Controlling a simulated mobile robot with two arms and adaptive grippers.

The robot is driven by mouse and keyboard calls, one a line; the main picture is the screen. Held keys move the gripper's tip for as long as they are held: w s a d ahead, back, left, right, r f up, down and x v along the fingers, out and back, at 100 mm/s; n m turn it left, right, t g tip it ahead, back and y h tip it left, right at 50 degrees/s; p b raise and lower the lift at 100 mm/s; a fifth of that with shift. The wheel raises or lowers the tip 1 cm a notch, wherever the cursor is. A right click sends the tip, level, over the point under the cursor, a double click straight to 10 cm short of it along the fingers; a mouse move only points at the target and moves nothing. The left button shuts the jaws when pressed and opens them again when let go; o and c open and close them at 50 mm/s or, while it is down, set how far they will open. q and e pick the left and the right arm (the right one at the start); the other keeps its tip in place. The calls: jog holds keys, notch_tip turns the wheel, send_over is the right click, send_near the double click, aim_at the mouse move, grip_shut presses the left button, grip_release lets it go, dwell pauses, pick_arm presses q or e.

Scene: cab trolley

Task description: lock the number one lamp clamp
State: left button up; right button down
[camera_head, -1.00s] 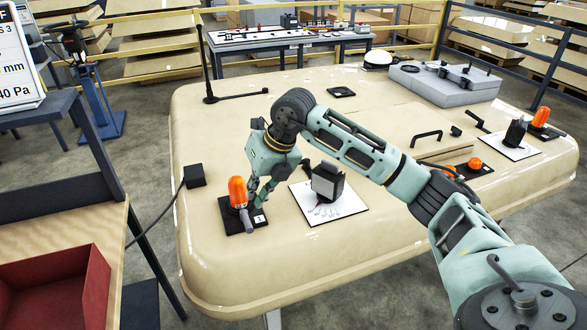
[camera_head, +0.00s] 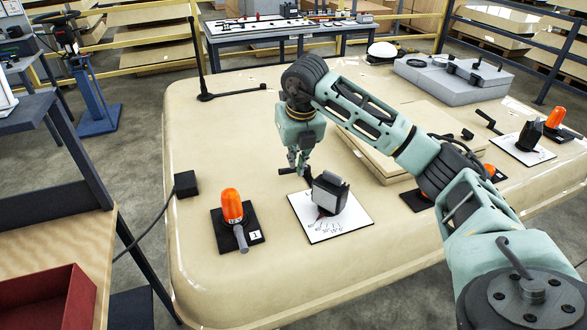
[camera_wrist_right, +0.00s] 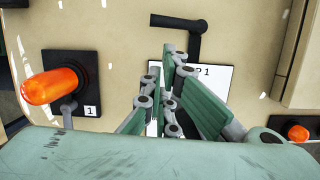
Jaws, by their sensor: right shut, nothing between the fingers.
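The number one lamp (camera_head: 232,206) is an upright orange beacon on a black base plate (camera_head: 221,235) marked 1, on the near left of the cream cab roof. Its grey clamp lever (camera_head: 241,239) points toward the near side, down beside the lamp. In the right wrist view the lamp (camera_wrist_right: 52,85) is at the left, with the lever (camera_wrist_right: 68,105) partly hidden behind my wrist. My right gripper (camera_head: 301,170) is shut and empty, behind the black box on the white panel and well right of the lamp. My left gripper is not in view.
The white panel (camera_head: 350,222) carries a black box (camera_head: 329,194); a black handle (camera_wrist_right: 185,24) lies behind it. A black block (camera_head: 186,184) with a cable sits left. Another orange lamp (camera_head: 555,118) stands far right. The roof between lamp and front edge is clear.

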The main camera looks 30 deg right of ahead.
jog(key=p+x, duration=0.2)
jog(key=x, duration=0.6)
jog(key=shift+w+f, duration=0.1)
jog(key=shift+w+d+f, duration=0.1)
jog(key=shift+w+f, duration=0.05)
jog(key=shift+f, duration=0.3)
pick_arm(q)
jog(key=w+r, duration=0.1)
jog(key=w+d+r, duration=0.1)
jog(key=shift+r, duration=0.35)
